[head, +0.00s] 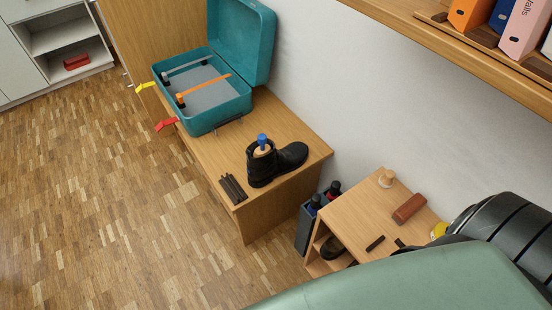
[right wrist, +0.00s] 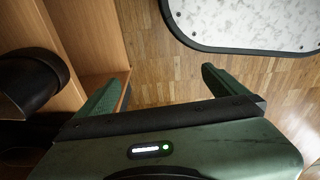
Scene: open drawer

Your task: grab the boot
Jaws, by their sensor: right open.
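The black boot (head: 283,162) stands upright on the wooden bench (head: 205,151), near its right end. Its toe points right, and a blue-topped wooden piece (head: 262,144) sticks out of its opening. My right gripper (right wrist: 163,75) shows only in the right wrist view, with its two green fingers spread and nothing between them but floor beyond. It is beside wooden furniture, and I cannot see the boot from there for certain. My left gripper is in neither view.
An open teal suitcase (head: 241,45) stands on the bench left of the boot. Dark strips (head: 233,188) lie at the front edge. A small wooden cabinet (head: 358,221) with a brown brush (head: 409,209) stands right, beside a dark bottle holder (head: 307,228). Parquet floor (head: 110,220) is clear.

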